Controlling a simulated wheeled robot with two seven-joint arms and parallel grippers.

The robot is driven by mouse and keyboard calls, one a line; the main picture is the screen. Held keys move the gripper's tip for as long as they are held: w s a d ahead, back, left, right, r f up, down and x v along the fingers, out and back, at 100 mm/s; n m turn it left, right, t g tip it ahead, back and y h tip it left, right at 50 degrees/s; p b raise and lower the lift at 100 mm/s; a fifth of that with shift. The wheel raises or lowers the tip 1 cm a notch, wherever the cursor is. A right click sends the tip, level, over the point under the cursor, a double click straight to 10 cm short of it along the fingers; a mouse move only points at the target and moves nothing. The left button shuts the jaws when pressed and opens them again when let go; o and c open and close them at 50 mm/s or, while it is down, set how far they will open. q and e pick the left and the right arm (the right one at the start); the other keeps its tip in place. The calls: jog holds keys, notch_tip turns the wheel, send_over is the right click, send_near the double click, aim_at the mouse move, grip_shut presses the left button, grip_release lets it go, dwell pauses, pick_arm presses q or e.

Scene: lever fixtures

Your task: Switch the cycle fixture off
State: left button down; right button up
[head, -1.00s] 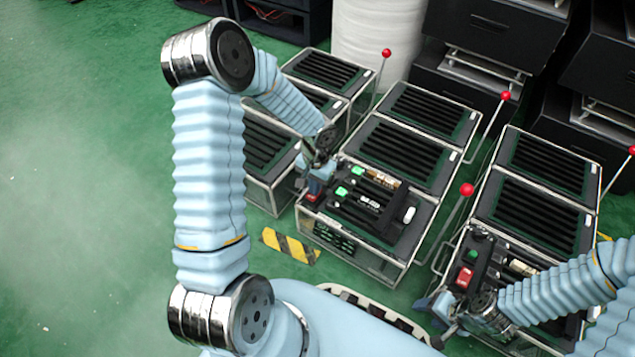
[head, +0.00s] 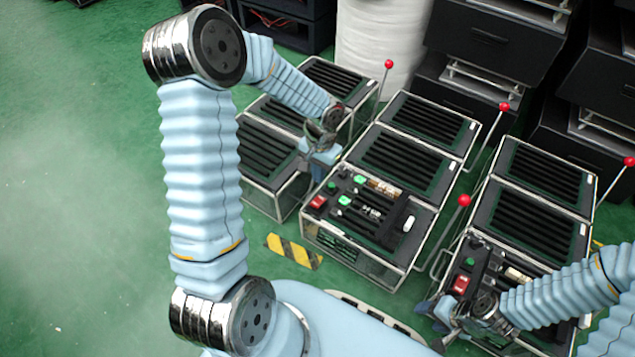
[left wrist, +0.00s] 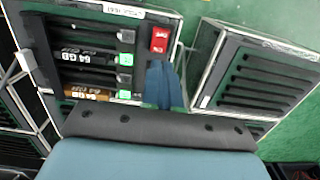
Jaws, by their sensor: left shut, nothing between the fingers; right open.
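The middle fixture's front panel carries a red switch (head: 318,202), lit green buttons (head: 344,200) and dark slots. My left gripper (head: 318,160) is shut and empty, above and behind the panel's left corner, apart from the switch. Its blue fingers (left wrist: 163,85) show below the switch in the wrist view. My right gripper (head: 440,312) is open near the right fixture's red switch (head: 461,284).
Levers with red knobs stand beside the fixtures, one between the middle and right ones (head: 464,200). A left fixture (head: 262,158) stands close to the middle one. A striped floor mark (head: 294,251) lies in front. Green floor at left is free.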

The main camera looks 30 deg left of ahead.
pick_arm(q)
notch_tip(320, 180, up, 4)
jog(key=shift+w+f, duration=0.1)
jog(key=shift+w, duration=0.05)
dwell(0.5)
